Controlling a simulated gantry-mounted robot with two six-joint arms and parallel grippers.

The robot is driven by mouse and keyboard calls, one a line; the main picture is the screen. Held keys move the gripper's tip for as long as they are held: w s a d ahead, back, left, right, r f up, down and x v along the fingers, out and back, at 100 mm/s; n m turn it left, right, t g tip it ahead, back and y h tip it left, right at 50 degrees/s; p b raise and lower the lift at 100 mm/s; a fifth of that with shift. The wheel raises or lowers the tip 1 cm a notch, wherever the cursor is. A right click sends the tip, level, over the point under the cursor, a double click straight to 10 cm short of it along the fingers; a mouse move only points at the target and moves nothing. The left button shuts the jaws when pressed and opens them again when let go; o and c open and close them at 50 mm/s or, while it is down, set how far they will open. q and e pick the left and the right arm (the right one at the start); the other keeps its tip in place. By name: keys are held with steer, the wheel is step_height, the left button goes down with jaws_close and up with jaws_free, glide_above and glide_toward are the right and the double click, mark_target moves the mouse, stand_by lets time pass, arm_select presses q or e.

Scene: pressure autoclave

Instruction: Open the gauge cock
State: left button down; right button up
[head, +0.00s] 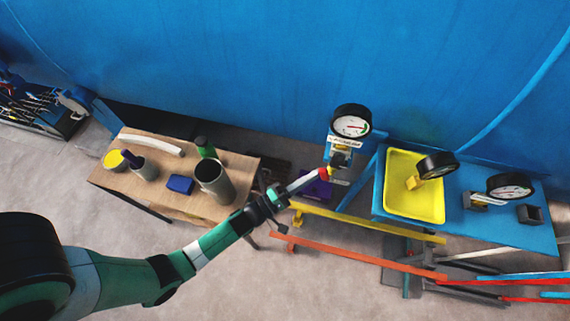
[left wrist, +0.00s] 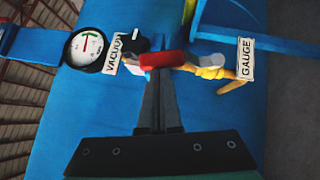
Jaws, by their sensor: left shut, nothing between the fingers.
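The gauge cock shows in the left wrist view as a yellow fitting (left wrist: 207,70) with a red handle (left wrist: 164,59). It is beside a white GAUGE label (left wrist: 246,58). My left gripper (left wrist: 156,78) is shut and empty, its dark fingertips at the handle's near side. Whether they touch it cannot be told. In the head view my left gripper (head: 313,177) reaches up from the lower left to the red part, below the wall gauge (head: 351,122). A dial (left wrist: 88,48) and a VACUUM label (left wrist: 115,52) are left of the handle. My right gripper is not in view.
A wooden table (head: 130,182) with cups and a grey cylinder (head: 213,182) stands left. A blue bench (head: 470,225) at right holds a yellow tray (head: 410,208) and loose gauges. Yellow and orange rails (head: 345,255) run below. The blue vessel wall (head: 250,70) is behind.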

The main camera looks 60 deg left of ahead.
arm_select(q)
steer(key=r+m+g+p, duration=0.1)
steer(key=p, duration=0.1)
steer(key=w+d+r+m+p, duration=0.1)
steer(key=p, duration=0.2)
steer(key=shift+w+d+g, duration=0.15)
steer(key=shift+d+g, duration=0.15)
steer(key=shift+g, duration=0.1)
steer(key=shift+w+d+f+m+p, duration=0.15)
steer(key=shift+m+p, duration=0.15)
steer(key=shift+p, duration=0.2)
steer(key=shift+f+g, duration=0.1)
steer(key=shift+g, duration=0.2)
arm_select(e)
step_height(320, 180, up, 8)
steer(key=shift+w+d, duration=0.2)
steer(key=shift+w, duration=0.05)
arm_select(q)
steer(key=p, duration=0.5)
glide_toward(325, 176)
steer(key=s+a, duration=0.3)
steer(key=s, duration=0.2)
steer(key=shift+w+a, duration=0.15)
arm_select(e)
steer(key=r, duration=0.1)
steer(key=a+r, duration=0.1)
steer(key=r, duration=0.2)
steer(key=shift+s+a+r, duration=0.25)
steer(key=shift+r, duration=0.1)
